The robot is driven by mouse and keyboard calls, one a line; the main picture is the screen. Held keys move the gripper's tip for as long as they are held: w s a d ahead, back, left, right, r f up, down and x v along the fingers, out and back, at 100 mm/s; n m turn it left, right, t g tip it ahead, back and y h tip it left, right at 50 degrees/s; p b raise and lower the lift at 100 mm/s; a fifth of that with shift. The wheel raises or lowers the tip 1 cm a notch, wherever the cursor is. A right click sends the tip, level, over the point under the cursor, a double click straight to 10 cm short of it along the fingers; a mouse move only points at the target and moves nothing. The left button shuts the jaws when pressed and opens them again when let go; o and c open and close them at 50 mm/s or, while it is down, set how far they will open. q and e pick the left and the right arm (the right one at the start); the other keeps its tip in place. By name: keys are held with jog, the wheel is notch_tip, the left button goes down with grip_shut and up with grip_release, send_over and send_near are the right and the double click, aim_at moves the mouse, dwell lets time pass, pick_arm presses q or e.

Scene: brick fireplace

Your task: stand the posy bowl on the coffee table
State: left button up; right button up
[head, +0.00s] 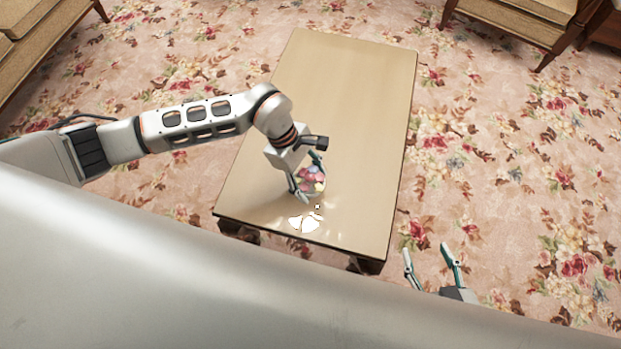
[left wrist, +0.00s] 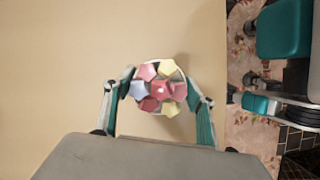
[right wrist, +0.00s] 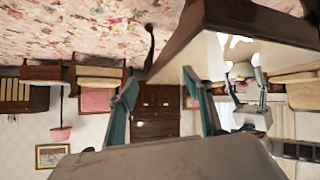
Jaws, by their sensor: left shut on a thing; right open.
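The posy bowl (head: 312,181), a small round bowl of pink, red, yellow and pale blue flowers, is at the near part of the coffee table (head: 345,85). My left gripper (head: 305,187) is shut on it, one finger on each side. In the left wrist view the bowl (left wrist: 158,88) sits between the fingertips, over the plain table top. I cannot tell whether its base touches the table. My right gripper (head: 430,255) is open and empty, off the table's near right corner. It also shows open in the right wrist view (right wrist: 165,85).
The rest of the table top is bare, with bright light patches (head: 304,223) near its front edge. An armchair (head: 40,35) stands at the far left and another seat (head: 520,20) at the far right. Flowered carpet (head: 490,150) surrounds the table.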

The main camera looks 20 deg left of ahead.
pick_arm(q)
jog(key=o, duration=1.2)
jog(key=shift+f, duration=0.1)
jog(key=shift+o, duration=0.2)
